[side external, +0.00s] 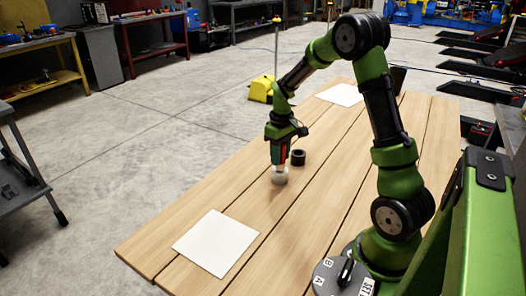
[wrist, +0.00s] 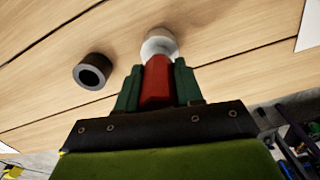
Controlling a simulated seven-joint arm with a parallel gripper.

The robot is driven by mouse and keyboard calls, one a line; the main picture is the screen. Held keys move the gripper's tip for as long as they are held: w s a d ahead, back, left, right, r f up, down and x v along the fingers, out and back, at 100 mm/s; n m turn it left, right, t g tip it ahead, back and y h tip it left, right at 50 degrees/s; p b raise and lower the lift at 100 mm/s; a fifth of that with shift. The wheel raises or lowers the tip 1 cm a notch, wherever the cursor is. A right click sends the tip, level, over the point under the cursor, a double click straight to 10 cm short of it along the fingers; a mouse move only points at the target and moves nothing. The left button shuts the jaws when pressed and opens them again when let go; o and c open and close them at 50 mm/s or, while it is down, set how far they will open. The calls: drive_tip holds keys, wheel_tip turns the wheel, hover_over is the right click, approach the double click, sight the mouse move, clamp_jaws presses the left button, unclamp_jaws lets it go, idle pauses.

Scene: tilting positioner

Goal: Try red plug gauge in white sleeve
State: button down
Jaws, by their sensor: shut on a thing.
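My gripper (side external: 280,153) points down over the wooden table, its green fingers shut on the red plug gauge (wrist: 156,82). The white sleeve (side external: 279,177) stands on the table directly below the gripper; it also shows in the wrist view (wrist: 165,36) beyond the gauge's lower end. The gauge's lower end overlaps the sleeve's mouth in the wrist view. I cannot tell whether it is inside the sleeve or just above it. The fingers hide the gauge's sides.
A black sleeve (side external: 298,157) stands on the table close beside the gripper; it also shows in the wrist view (wrist: 95,71). A white sheet (side external: 216,242) lies at the front of the table and another (side external: 341,95) at the back.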

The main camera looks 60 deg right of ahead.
idle(0.4)
drive_tip(key=shift+r, duration=3.8)
